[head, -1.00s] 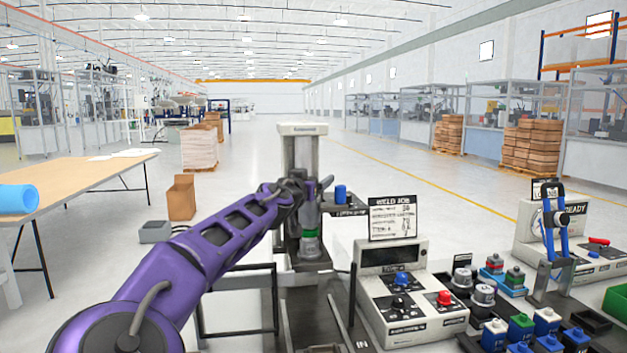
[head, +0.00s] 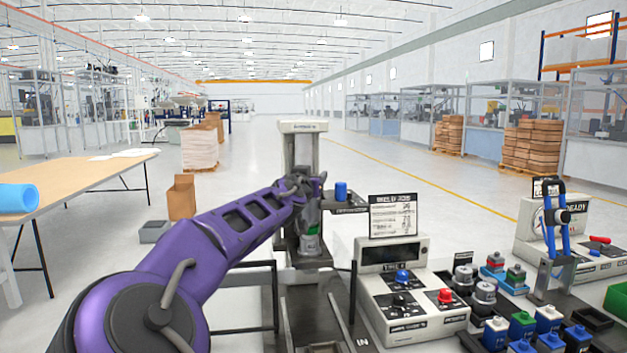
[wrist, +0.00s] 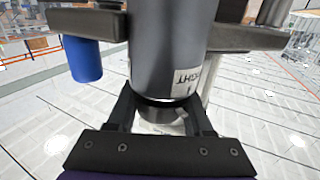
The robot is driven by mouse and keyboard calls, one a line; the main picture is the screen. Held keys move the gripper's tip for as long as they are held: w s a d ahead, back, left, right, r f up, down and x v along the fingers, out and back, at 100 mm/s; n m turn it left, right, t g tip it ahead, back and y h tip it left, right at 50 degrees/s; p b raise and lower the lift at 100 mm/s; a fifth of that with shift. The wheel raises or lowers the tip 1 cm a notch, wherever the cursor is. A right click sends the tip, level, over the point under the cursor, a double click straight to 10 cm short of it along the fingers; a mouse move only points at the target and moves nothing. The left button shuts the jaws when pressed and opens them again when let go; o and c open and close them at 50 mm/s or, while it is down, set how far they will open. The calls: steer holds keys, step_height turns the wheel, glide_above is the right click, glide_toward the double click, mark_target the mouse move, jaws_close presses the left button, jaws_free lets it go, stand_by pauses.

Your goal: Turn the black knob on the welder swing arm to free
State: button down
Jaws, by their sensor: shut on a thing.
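The welder (head: 303,150) stands ahead of me as a pale column in the head view. Its swing arm (head: 345,208) reaches right and carries a blue cylinder (head: 341,191), which hangs at the upper left in the wrist view (wrist: 83,60). My gripper (wrist: 162,108) is at the end of a grey cylinder (wrist: 172,50) with a white, upside-down label. Its fingers close on the dark round black knob (wrist: 160,101) at that end. The fingers hide the knob's sides, and its setting cannot be read. In the head view my arm and wrist cover the grip.
A green-banded part (head: 311,245) sits below on the welder's base. To the right stand a control box (head: 410,315) with blue, black and red knobs, a sign (head: 393,214), several small blocks and a blue-handled clamp (head: 550,225).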

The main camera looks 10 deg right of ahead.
steer(key=n+y+p, duration=0.2)
steer(key=y, duration=0.1)
steer(key=a+n+y+p, duration=0.1)
steer(key=n+y+p, duration=0.1)
steer(key=n+y, duration=0.1)
steer(key=n+y+p, duration=0.2)
steer(key=y, duration=0.3)
steer(key=shift+a+r+t, duration=0.25)
steer(key=shift+a+t, duration=0.05)
steer(key=shift+t, duration=0.1)
steer(key=shift+a+f+n+g+y+p, duration=0.1)
steer(key=shift+a+n+g+y+p, duration=0.05)
steer(key=shift+n+y+p, duration=0.4)
steer(key=shift+a+f+n+g+y+p, duration=0.15)
steer(key=shift+n+y+p, duration=0.25)
steer(key=shift+y, duration=0.25)
steer(key=shift+a+y, duration=0.1)
steer(key=shift+y, duration=0.2)
steer(key=shift+c, duration=1.5)
jaws_free()
